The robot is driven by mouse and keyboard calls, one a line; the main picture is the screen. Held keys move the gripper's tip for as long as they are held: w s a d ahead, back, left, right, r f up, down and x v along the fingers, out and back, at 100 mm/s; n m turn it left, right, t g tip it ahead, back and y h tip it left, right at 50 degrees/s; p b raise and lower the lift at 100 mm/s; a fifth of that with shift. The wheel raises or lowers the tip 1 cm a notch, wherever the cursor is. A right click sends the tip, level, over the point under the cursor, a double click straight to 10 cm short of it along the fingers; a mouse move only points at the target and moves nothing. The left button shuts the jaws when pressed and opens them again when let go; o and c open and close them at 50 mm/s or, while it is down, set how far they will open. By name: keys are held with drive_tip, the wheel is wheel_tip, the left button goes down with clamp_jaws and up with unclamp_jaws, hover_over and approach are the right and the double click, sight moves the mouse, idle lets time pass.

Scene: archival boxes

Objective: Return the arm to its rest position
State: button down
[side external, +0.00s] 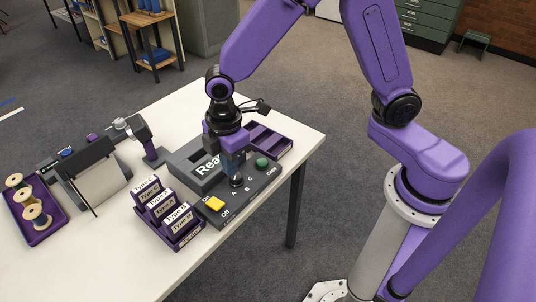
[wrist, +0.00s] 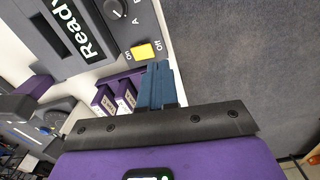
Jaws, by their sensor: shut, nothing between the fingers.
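My gripper (side external: 233,180) is shut and empty. In the side external view it points down over the control panel of the grey machine, close to the dark knob (side external: 236,181); I cannot tell whether it touches it. In the wrist view the blue fingers of my gripper (wrist: 157,72) are together, below the yellow switch (wrist: 146,51). My purple arm arches over the white table (side external: 105,262) from its base at the right.
The grey machine (side external: 190,158) reads "Ready" and has a green button (side external: 262,162). A purple rack of labelled boxes (side external: 170,212) stands beside it. An empty purple tray (side external: 268,140) is behind. A spool tray (side external: 36,214) lies left. Free floor lies beyond the right edge.

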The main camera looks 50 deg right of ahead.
drive_tip(key=s+d+r+m, duration=0.2)
drive_tip(key=s+d+r, duration=0.2)
drive_tip(key=s+d, duration=0.3)
drive_tip(key=s+d+r+m, duration=0.2)
drive_tip(key=s+d+r, duration=0.3)
drive_tip(key=s, duration=0.8)
drive_tip(key=d, duration=0.2)
drive_tip(key=shift+d, duration=0.3)
